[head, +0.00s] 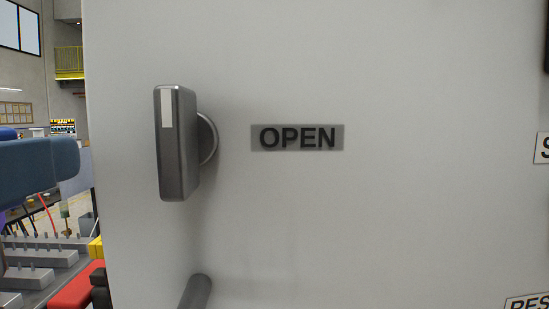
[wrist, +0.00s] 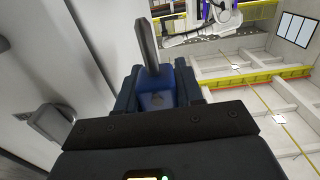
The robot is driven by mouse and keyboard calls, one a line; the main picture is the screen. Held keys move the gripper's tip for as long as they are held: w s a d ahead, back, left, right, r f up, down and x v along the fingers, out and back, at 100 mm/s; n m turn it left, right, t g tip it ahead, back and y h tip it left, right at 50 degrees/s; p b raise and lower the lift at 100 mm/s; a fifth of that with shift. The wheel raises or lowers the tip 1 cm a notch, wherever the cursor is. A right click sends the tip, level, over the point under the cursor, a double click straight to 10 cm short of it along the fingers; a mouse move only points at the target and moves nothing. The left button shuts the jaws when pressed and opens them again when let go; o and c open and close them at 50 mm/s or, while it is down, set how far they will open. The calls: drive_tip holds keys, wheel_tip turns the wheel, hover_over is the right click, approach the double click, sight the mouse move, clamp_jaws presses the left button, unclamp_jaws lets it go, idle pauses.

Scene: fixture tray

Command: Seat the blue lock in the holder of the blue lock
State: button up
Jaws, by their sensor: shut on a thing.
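In the wrist view my gripper (wrist: 160,82) is shut on the blue lock (wrist: 163,98). The lock's blue body sits between the dark blue fingers, and a grey upright part, which looks like its shackle, rises above it (wrist: 148,42). The lower part of the lock is hidden behind the dark bar of my gripper. I cannot make out the holder of the blue lock in either view. My gripper cannot be picked out for certain in the head view.
A large pale cabinet door fills the head view, with a grey handle (head: 177,143) and an OPEN label (head: 297,138). Grey rails with upright pegs (head: 40,257) and a red block (head: 75,289) show at lower left. Another handle (wrist: 50,122) is left of my gripper.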

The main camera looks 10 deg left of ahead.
drive_tip(key=v, duration=0.6)
drive_tip(key=shift+s+b, duration=0.3)
drive_tip(key=shift+b, duration=0.15)
